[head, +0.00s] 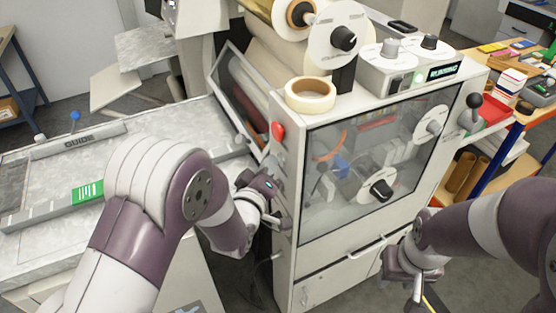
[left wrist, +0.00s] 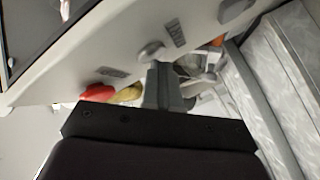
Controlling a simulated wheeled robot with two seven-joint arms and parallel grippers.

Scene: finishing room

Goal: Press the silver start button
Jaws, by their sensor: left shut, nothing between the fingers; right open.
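The silver button (left wrist: 151,51) shows in the left wrist view on the pale side of the machine, under a small dark label. My left gripper (left wrist: 163,78) is shut and empty, its fingertips right at the button; I cannot tell if they touch. In the head view my left gripper (head: 268,188) is at the machine's left side panel, below the red mushroom button (head: 278,131), and the silver button is hidden there. My right gripper (head: 408,282) is open and empty, in front of the machine's lower right.
A tape roll (head: 310,95) lies on top of the machine. A grey table (head: 110,150) stands at left, a workbench with boxes at right. The red button (left wrist: 97,92) is close to my left fingers.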

